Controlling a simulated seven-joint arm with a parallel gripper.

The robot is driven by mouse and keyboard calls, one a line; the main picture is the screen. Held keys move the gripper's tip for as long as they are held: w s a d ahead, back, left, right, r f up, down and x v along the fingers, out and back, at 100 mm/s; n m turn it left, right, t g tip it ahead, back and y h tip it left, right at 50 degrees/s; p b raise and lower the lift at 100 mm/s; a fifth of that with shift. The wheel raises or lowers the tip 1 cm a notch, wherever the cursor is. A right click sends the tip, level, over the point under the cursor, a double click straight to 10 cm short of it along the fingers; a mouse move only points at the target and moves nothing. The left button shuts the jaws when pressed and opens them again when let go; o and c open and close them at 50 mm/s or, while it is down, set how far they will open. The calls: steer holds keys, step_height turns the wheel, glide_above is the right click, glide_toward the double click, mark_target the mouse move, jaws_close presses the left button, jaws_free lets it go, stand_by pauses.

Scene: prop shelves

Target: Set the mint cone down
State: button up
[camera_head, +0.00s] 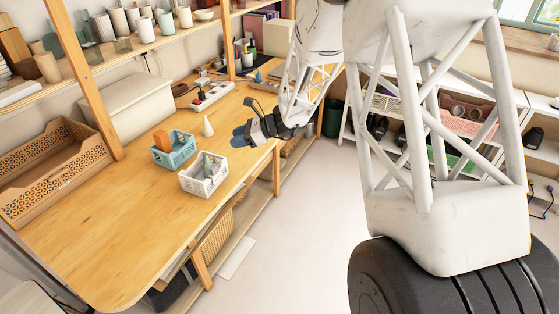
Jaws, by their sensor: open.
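A small pale cone (207,127), which I take for the mint cone, stands upright on the wooden table; its tint is too washed out to be sure. My gripper (239,137) is just to the right of the cone, low over the table near its right edge. Its blue fingertips point left, and it is open. A gap shows between the fingertips and the cone, and I see nothing held in the jaws.
A light blue basket (165,160) with an orange block (162,140) stands left of the cone. A white basket (193,187) with small greyish pieces stands in front. A power strip (213,97) lies behind. A wooden crate (90,160) is at the left. The table front is clear.

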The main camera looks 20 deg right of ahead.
steer(key=s+a+r+n+g+h, duration=0.1)
steer(key=s+r+n+g+h, duration=0.1)
steer(key=s+r+n, duration=0.6)
steer(key=s+d+r+n+h, duration=0.3)
steer(key=s+n, duration=0.1)
steer(key=s, duration=0.8)
steer(key=s+d+r+n+h, duration=0.3)
steer(key=s+n+h, duration=0.1)
steer(key=s, duration=0.7)
steer(key=s+d+r+n+h, duration=0.2)
steer(key=s+r+n+h, duration=0.1)
steer(key=s, duration=0.9)
steer(key=shift+s+d+n+h, duration=0.3)
steer(key=shift+d+n+h, duration=0.15)
steer(key=shift+n, duration=0.75)
